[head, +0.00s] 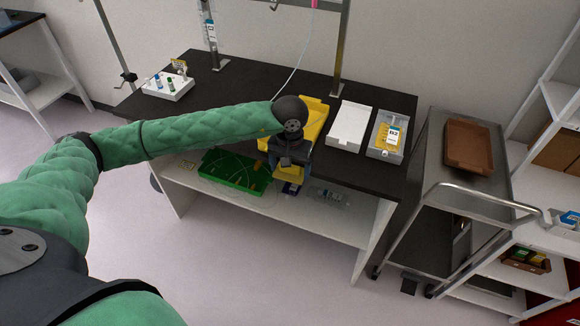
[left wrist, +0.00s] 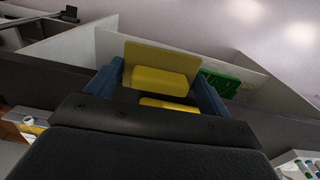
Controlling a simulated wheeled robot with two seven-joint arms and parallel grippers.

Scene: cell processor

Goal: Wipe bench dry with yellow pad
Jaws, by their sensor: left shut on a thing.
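The yellow pad (left wrist: 160,78) has a thick block on a flat plate and sits between the blue fingers of my left gripper (left wrist: 157,92) in the left wrist view. My left gripper (head: 289,166) is shut on it, at the front edge of the black bench (head: 235,95) in the head view. There the pad (head: 287,173) is mostly hidden by the gripper, so I cannot tell whether it touches the bench. No water shows clearly on the bench top. My right gripper is not in view.
A yellow tray (head: 313,116) lies on the bench just behind my gripper. A white tray (head: 350,125) and a grey labelled bin (head: 387,137) stand to its right. A white rack (head: 168,86) stands at left. A green tray (head: 237,169) is on the shelf below. A cart (head: 432,200) stands at right.

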